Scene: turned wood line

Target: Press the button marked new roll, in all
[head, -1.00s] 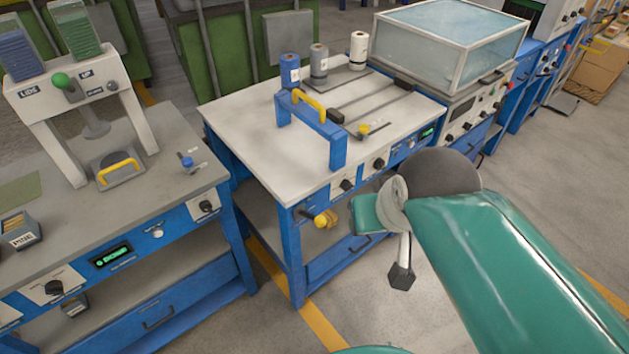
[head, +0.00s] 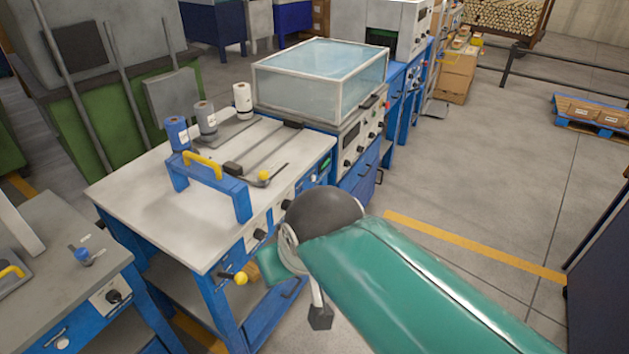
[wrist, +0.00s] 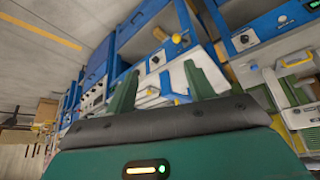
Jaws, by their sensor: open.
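No button in view has a label I can read as new roll. The middle workbench (head: 130,190) carries a blue roll (head: 176,133), a grey roll (head: 205,118) and a white roll (head: 243,100) on its top. Its blue front has dark knobs and small controls, partly hidden by my arm. A glass-covered machine (head: 320,80) behind it has a front panel with several small controls. My gripper (wrist: 163,70) shows in the wrist view with two green fingers apart and nothing between them. The bench front with a yellow ball knob (wrist: 177,38) is beyond the fingers.
A blue frame with a yellow handle (head: 203,166) stands on the workbench. Another bench (head: 60,275) is at lower left. Open floor (head: 480,180) with a yellow line lies to the right. Cardboard boxes (head: 456,78) and a blue pallet (head: 590,122) stand farther back.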

